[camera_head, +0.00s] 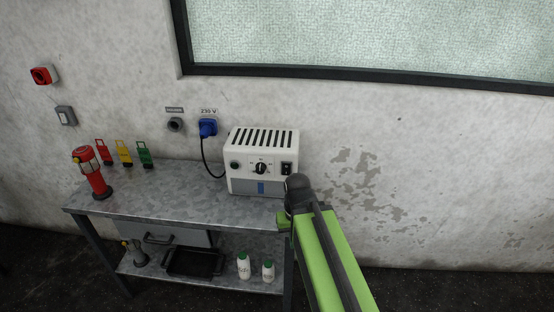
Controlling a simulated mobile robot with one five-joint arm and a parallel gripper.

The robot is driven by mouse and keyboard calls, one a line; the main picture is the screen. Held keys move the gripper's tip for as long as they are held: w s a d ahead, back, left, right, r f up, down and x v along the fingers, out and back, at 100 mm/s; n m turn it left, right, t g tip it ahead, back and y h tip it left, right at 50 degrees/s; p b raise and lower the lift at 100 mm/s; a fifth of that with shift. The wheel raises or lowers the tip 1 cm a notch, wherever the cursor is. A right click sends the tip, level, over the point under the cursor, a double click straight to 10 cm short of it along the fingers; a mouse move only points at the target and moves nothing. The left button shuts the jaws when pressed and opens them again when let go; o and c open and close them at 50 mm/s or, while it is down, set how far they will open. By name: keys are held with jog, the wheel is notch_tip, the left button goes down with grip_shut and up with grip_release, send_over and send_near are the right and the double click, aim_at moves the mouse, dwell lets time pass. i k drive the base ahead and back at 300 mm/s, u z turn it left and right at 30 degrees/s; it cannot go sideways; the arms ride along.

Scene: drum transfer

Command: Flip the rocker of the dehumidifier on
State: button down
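The dehumidifier (243,186) is a white box with dark vent slots on top, standing at the right end of the metal bench. Its front has a dark round knob in the middle, a small green round part at the left and a black rocker (286,168) at the right. The rocker's position is too small to tell. My green arm reaches up from the lower right to just in front of the bench's right end, below the rocker. My gripper (283,222) shows only in small part at the arm's end; its fingers are mostly hidden.
The metal bench (160,200) also bears a red lantern-like object (92,172) and red, yellow and green tags near the wall. A blue plug (208,128) sits in the wall, with a black cable to the dehumidifier. White bottles (244,266) and a black tray (194,263) are on the lower shelf.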

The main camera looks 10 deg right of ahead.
aim_at(286, 167)
jog(key=z, duration=0.05)
jog(key=k, duration=1.15)
jog(key=u, duration=0.75)
jog(key=i, duration=1.6)
jog(key=u, duration=0.6)
